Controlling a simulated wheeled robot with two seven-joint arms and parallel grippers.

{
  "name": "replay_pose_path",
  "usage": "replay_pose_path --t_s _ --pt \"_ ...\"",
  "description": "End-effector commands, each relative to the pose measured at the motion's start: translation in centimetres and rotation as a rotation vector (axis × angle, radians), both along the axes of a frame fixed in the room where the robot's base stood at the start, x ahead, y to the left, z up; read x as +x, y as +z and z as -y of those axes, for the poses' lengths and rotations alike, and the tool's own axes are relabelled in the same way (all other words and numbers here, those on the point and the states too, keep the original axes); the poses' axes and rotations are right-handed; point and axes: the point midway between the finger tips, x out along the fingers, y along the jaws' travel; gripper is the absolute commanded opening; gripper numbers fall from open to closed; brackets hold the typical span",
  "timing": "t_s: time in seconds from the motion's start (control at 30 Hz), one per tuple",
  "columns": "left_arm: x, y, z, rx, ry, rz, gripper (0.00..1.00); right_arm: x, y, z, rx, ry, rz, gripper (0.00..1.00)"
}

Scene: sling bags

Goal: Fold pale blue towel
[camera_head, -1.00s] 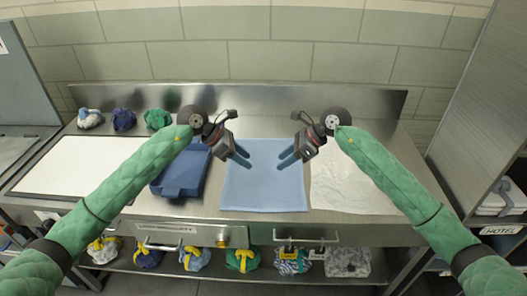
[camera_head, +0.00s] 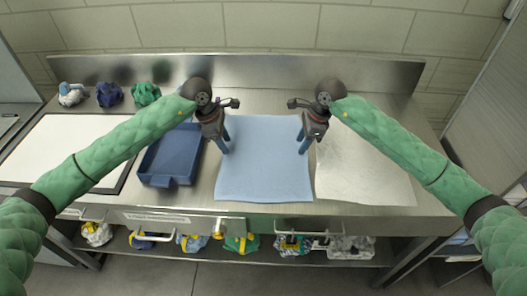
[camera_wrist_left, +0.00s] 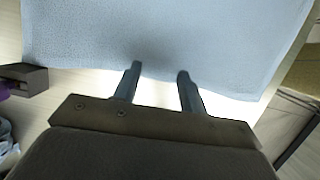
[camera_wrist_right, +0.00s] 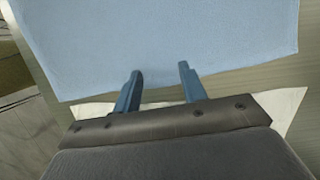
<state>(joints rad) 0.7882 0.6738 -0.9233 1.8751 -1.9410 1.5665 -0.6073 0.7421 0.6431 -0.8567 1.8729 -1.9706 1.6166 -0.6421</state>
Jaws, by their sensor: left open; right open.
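The pale blue towel (camera_head: 264,160) lies flat and spread out on the steel counter. It also fills the upper part of the left wrist view (camera_wrist_left: 160,35) and the right wrist view (camera_wrist_right: 165,45). My left gripper (camera_head: 226,147) is open at the towel's left edge, fingers pointing down; its fingertips overlap that edge in the left wrist view (camera_wrist_left: 160,74). My right gripper (camera_head: 304,146) is open at the towel's right edge; its fingertips overlap that edge in the right wrist view (camera_wrist_right: 160,72). Nothing is between either pair of fingers that I can make out.
A dark blue tray (camera_head: 171,155) stands left of the towel. A white sheet (camera_head: 365,175) lies close on its right. A white board (camera_head: 62,150) is far left. Three cloth bundles (camera_head: 108,94) sit at the back left. Several bags (camera_head: 242,244) lie on the shelf below.

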Motion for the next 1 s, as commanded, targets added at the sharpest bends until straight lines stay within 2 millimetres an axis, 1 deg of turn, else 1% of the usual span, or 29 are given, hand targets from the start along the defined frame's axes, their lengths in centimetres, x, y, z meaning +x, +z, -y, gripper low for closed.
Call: replay_pose_path --t_s 0.1,0.2,0.57,0.77,1.0 --pt "0.0 -1.1 0.0 0.000 0.001 -0.003 0.42 0.0 -1.0 0.0 0.000 -0.002 -0.001 0.42" --pt "0.0 -1.5 0.0 0.000 0.001 -0.003 0.42 0.0 -1.4 0.0 0.001 -0.002 0.000 0.42" --pt "0.0 -1.7 0.0 0.000 0.001 -0.001 0.42 0.0 -1.7 0.0 0.001 -0.001 0.001 0.42" --pt "0.0 -2.2 0.0 0.000 0.001 -0.001 0.42 0.0 -2.2 0.0 0.001 -0.001 0.001 0.42" --pt "0.0 -2.1 0.0 0.000 0.001 -0.001 0.18 0.0 -2.0 0.0 0.000 -0.001 0.000 0.18"
